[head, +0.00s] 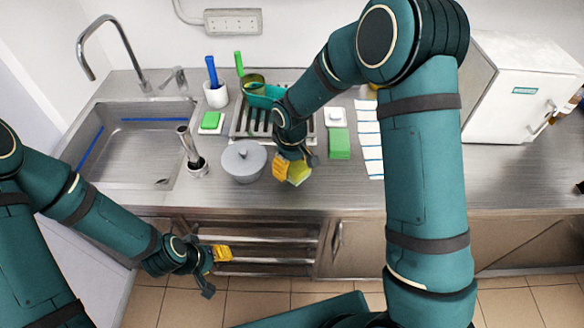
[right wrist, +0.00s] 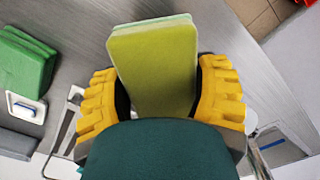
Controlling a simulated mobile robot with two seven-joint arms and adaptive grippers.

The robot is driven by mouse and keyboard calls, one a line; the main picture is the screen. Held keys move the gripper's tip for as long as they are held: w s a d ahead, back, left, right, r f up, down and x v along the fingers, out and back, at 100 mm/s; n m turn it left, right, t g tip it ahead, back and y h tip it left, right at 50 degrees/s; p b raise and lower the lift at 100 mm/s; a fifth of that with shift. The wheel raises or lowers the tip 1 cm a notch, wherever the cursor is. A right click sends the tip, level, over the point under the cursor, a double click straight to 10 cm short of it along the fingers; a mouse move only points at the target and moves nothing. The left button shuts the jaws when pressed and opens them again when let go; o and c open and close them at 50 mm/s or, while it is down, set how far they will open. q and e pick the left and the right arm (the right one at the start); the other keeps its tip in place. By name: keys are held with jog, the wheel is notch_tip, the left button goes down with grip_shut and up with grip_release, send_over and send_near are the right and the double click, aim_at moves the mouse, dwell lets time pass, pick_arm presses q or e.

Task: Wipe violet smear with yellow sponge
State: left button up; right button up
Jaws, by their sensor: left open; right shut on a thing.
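The yellow sponge (right wrist: 152,80) has a yellow-green face and a pale green edge. It is held between the yellow-padded fingers of my right gripper (right wrist: 165,95). In the head view the sponge (head: 300,173) is at my right gripper (head: 291,170), over the steel counter (head: 300,195) just right of the grey lidded pot. I cannot tell whether the sponge touches the counter. My left gripper (head: 215,270) is open and empty, low in front of the cabinet. I see no violet smear in either view; my right arm covers part of the counter.
The grey lidded pot (head: 244,160) stands close left of the sponge. A drying rack (head: 240,128), sink (head: 130,145) and white freezer (head: 515,90) surround. The front right counter is clear.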

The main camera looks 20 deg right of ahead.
jog(key=shift+r+p, duration=0.5)
jog(key=shift+r, duration=0.65)
